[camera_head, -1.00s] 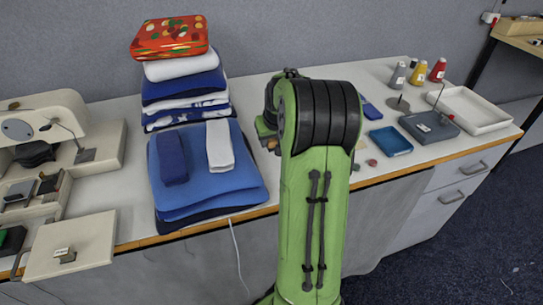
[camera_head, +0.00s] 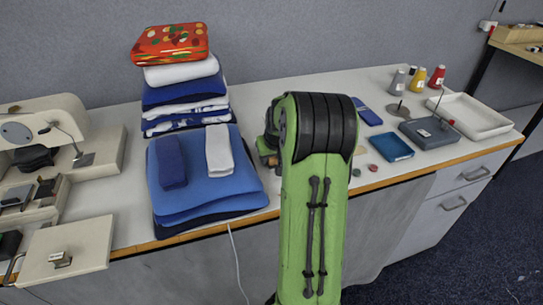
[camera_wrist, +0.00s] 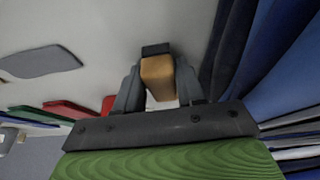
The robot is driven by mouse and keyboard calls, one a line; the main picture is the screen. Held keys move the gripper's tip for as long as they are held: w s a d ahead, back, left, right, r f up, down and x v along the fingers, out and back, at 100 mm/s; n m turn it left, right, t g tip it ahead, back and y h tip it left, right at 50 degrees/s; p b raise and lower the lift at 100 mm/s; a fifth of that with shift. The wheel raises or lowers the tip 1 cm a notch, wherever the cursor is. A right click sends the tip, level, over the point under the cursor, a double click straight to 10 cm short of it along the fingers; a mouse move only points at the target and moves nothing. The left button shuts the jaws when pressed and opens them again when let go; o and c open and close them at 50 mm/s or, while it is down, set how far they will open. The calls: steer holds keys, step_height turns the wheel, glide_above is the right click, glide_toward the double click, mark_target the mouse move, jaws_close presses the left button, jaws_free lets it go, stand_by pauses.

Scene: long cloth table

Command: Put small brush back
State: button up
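The small brush (camera_wrist: 158,75), a tan block with a black end, sits between the grey fingers of my gripper (camera_wrist: 160,88) in the wrist view. The fingers lie against both of its sides and look shut on it. Pale table surface shows around it, and I cannot tell whether the brush touches the table. In the head view my green arm hides most of the gripper.
The folded blue cloth stack (camera_head: 215,190) is close on the left, with a taller pile (camera_head: 185,95) behind. A sewing machine (camera_head: 60,140) stands far left. Right of my arm are a blue tray (camera_head: 391,147), a grey box (camera_head: 429,132), a white tray (camera_head: 478,115) and thread spools (camera_head: 419,79).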

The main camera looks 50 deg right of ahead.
steer(key=shift+o, duration=1.4)
steer(key=shift+s+a+f, duration=0.2)
steer(key=shift+s+f, duration=0.05)
steer(key=shift+f, duration=0.4)
steer(key=shift+w+a, duration=0.1)
steer(key=shift+a, duration=0.05)
steer(key=shift+w+r, duration=0.1)
steer(key=shift+r, duration=0.2)
steer(key=w+d+p+v, duration=0.1)
steer(key=p+v, duration=0.3)
steer(key=v, duration=0.9)
steer(key=s+a+r+n, duration=0.1)
steer(key=a+r, duration=0.2)
steer(key=a, duration=0.5)
steer(key=s+a+r+n, duration=0.1)
steer(key=a+r, duration=0.1)
steer(key=a, duration=0.5)
steer(key=s+a+n+t+y, duration=0.1)
steer(key=s+a+n+y, duration=0.1)
steer(key=s+a, duration=1.2)
steer(key=shift+a+f+n+y, duration=0.15)
steer(key=shift+f+n+y, duration=0.2)
steer(key=shift+n, duration=0.55)
